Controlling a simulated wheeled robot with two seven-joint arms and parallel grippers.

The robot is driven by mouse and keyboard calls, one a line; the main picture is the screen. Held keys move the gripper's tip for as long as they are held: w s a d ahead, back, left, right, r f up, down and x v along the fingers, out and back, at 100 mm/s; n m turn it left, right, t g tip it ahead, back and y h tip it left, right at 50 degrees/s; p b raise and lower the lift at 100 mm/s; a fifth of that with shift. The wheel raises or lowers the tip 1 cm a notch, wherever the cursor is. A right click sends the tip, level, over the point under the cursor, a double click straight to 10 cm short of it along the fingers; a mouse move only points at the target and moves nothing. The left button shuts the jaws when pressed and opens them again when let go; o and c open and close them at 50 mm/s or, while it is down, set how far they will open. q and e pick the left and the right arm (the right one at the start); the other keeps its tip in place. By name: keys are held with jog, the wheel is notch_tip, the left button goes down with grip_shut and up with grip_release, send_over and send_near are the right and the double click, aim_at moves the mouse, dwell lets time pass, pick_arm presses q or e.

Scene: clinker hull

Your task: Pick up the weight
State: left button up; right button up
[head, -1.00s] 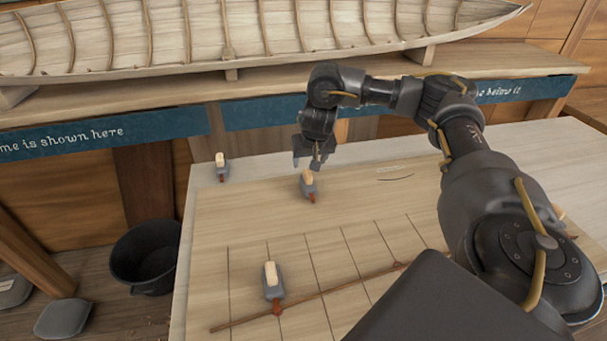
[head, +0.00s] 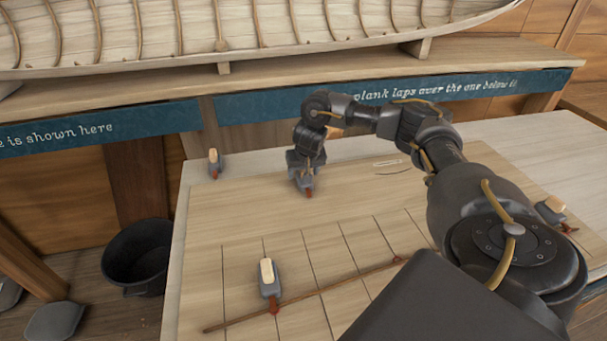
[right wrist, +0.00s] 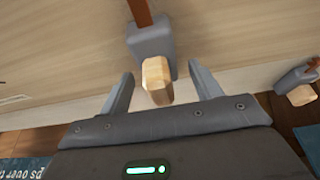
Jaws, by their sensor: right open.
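Several grey weights with pale wooden handles and red tips stand on the table. My right gripper (head: 303,184) is over the one at the back middle and hides most of it; the red tip of this weight (head: 309,193) shows below. In the right wrist view this weight (right wrist: 150,41) has its wooden handle between the two spread fingers of my right gripper (right wrist: 161,90), with a gap on each side. The gripper is open and holds nothing. My left gripper is not in view.
Other weights stand at the back left (head: 214,165), at the front (head: 268,279) by a thin wooden batten (head: 335,290), and at the right (head: 549,210) near my arm. The ribbed hull (head: 280,28) rests on a bench behind. A black bucket (head: 138,262) stands left of the table.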

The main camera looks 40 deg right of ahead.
jog(key=shift+s+a+r, duration=0.1)
jog(key=shift+c, duration=0.7)
grip_shut()
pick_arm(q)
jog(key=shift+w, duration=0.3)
pick_arm(e)
jog(key=shift+r, duration=0.1)
